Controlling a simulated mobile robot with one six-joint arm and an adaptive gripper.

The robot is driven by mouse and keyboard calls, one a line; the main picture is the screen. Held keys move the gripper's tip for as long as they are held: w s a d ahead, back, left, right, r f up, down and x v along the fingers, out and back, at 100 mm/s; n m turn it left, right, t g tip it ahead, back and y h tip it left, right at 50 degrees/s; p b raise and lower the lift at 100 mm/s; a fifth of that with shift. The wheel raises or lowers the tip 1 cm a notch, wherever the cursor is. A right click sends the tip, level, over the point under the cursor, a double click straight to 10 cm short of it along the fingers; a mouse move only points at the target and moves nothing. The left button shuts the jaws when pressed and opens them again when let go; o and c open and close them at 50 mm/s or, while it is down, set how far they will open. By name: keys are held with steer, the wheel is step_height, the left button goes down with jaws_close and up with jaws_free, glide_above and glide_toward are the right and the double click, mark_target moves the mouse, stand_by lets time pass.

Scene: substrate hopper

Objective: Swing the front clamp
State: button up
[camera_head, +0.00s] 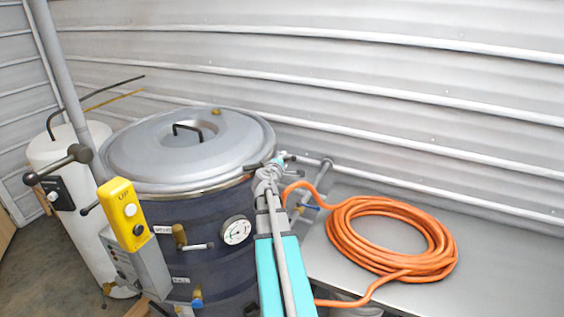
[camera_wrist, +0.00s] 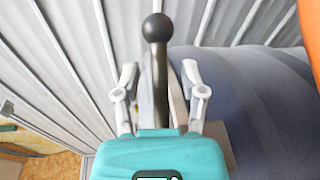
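In the wrist view a dark clamp lever (camera_wrist: 160,75) with a round black ball knob (camera_wrist: 157,28) runs between the two fingers of my gripper (camera_wrist: 161,95). The light finger pads lie against both sides of its shaft, below the knob. In the head view my gripper (camera_head: 270,174) is at the right rim of the grey-lidded vessel (camera_head: 185,225); my arm hides most of this clamp.
A yellow control box (camera_head: 124,213) marked UP stands in front of the vessel. A dial gauge (camera_head: 236,230) is on the vessel's wall, left of my arm. An orange hose (camera_head: 385,205) lies coiled on the metal bench (camera_head: 490,270) at right. A corrugated wall (camera_head: 400,70) closes the back.

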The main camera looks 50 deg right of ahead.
jaws_close()
